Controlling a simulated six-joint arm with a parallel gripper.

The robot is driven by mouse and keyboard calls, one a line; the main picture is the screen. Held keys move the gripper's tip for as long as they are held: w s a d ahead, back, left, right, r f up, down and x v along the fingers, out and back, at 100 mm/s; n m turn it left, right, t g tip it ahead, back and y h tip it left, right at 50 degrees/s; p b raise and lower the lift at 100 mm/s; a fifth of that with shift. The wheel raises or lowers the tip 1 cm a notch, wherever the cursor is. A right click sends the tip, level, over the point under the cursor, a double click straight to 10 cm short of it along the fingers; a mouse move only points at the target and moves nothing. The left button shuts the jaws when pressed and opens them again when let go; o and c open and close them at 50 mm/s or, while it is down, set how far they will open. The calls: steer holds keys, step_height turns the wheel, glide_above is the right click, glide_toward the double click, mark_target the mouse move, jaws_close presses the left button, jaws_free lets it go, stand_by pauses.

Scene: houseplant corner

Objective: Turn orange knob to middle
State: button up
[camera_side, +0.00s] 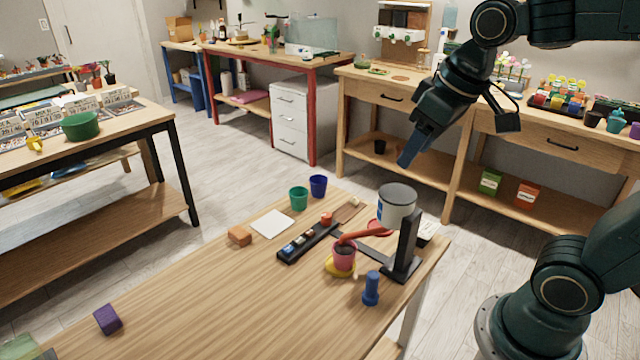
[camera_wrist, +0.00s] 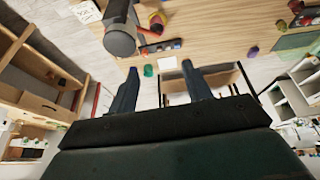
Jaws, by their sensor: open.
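A small orange-red knob (camera_side: 327,218) stands at the far right end of a black control strip (camera_side: 287,257) on the wooden table in the side view. Which way the knob points is too small to tell. Smaller blue and pale controls sit along the strip. In the wrist view the strip (camera_wrist: 162,46) lies beyond the fingers, with a reddish spot at its left end. My gripper (camera_side: 405,162) is raised in the air behind the table, well apart from the knob. Its two fingers (camera_wrist: 160,67) are spread and nothing is between them.
The table's left front is mostly clear.

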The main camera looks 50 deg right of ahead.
steer(key=w+d+g, duration=0.1)
steer(key=w+d, duration=0.1)
steer(key=w, duration=0.6)
steer(key=g, duration=0.3)
glide_above(327, 215)
step_height(327, 215, down, 19)
steer(key=shift+w+r+n, duration=0.1)
steer(key=shift+r+n, duration=0.05)
steer(key=shift+n, duration=0.25)
step_height(327, 215, down, 14)
steer(key=shift+r, duration=0.1)
steer(key=c, duration=1)
steer(key=shift+o, duration=0.2)
